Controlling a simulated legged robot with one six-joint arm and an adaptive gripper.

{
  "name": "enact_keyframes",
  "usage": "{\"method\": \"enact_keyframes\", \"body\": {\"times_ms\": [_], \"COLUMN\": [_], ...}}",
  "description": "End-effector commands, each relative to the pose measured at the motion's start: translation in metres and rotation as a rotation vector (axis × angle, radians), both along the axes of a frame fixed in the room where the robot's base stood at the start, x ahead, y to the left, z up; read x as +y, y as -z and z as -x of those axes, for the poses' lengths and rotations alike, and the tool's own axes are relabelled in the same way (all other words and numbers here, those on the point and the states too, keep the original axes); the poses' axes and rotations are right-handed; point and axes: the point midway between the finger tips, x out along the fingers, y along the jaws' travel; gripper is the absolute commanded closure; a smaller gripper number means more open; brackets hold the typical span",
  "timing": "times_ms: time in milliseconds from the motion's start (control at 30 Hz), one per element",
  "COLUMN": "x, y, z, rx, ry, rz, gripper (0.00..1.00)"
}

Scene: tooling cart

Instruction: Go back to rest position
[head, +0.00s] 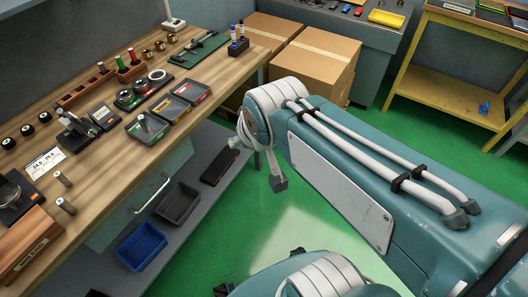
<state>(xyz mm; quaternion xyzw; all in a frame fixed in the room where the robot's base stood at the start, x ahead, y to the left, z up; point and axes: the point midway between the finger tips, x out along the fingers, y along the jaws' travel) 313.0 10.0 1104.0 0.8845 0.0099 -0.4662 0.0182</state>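My own arm fills the right and lower middle of the head view. It is a large teal link with pale hoses along its top, running from the right edge to a white-banded joint beside the bench. A second teal and white part of my arm shows at the bottom edge. I cannot make out my gripper's fingers in this view, so whether it is open or holds anything does not show.
A wooden workbench (130,183) with trays, tools and small parts runs along the left. A lower grey shelf holds a blue bin (142,246) and a dark bin (178,203). Cardboard boxes (312,62) stand behind. A yellow rack (425,85) is at the right. Green floor is open between.

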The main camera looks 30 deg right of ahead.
Motion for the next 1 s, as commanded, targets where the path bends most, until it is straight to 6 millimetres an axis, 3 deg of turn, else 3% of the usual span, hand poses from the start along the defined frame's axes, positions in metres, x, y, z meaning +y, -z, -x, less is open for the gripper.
{"method": "enact_keyframes", "body": {"times_ms": [100,267,1000], "x": [-0.006,-0.008,-0.008], "y": [-0.003,-0.002,-0.001], "z": [0.038,0.062,0.063], "rx": [0.057,0.105,0.110], "ry": [0.026,0.036,0.036], "rz": [-0.012,-0.018,-0.019], "gripper": [0.32,0.32,0.32]}}
